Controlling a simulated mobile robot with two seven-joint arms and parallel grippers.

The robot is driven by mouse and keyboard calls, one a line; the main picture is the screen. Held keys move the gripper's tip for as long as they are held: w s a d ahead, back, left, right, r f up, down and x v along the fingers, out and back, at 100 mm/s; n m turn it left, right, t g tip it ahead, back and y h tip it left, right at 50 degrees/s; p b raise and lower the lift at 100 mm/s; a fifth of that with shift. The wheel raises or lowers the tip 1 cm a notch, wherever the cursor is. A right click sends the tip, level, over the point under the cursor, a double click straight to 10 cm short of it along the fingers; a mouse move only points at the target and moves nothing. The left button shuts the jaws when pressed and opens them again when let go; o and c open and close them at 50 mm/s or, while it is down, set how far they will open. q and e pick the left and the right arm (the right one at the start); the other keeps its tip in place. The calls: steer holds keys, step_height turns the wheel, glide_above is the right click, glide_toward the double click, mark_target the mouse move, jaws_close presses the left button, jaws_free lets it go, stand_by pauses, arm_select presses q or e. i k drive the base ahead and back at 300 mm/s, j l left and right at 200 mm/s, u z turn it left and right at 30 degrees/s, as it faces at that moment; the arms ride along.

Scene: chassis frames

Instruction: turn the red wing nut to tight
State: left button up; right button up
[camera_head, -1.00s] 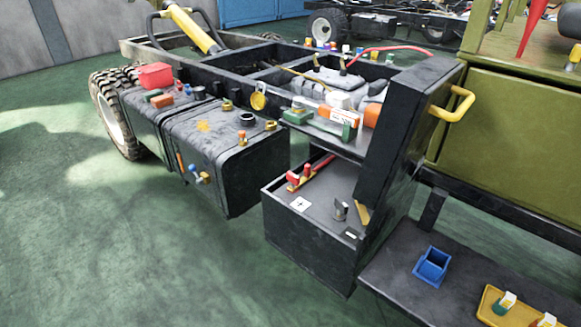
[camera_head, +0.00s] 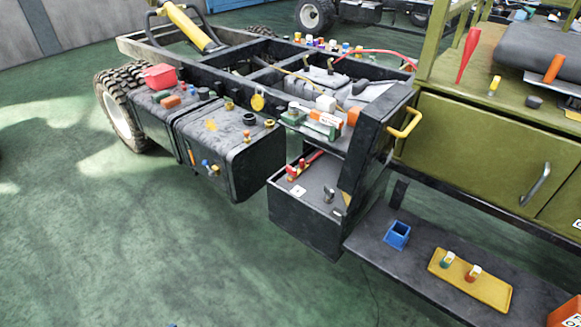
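A small red fitting (camera_head: 292,172) stands on top of the black battery box (camera_head: 310,222), at the end of a red cable or bar. It may be the red wing nut, but it is too small for me to tell its shape or how tight it is. A white label with a plus mark (camera_head: 298,191) lies in front of it on the box top. A grey metal fitting (camera_head: 328,195) stands to the right on the same box. Neither of my grippers is in view.
A black upright panel (camera_head: 372,150) with a yellow handle (camera_head: 405,123) rises right of the box. Black tanks (camera_head: 228,150) stand left. The green floor (camera_head: 130,240) in front is clear.

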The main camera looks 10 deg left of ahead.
mark_target(292, 172)
steer(key=i+j, duration=0.2)
steer(key=j, duration=0.15)
steer(key=i+j+z, duration=0.15)
steer(key=j, duration=0.2)
steer(key=i+j, duration=0.2)
steer(key=j, duration=0.2)
steer(key=i+j+z, duration=0.1)
steer(key=j, duration=0.3)
steer(key=j+z, duration=0.1)
steer(key=j, duration=0.55)
steer(key=k+j+z, duration=0.1)
steer(key=j, duration=0.55)
steer(key=k+j, duration=0.05)
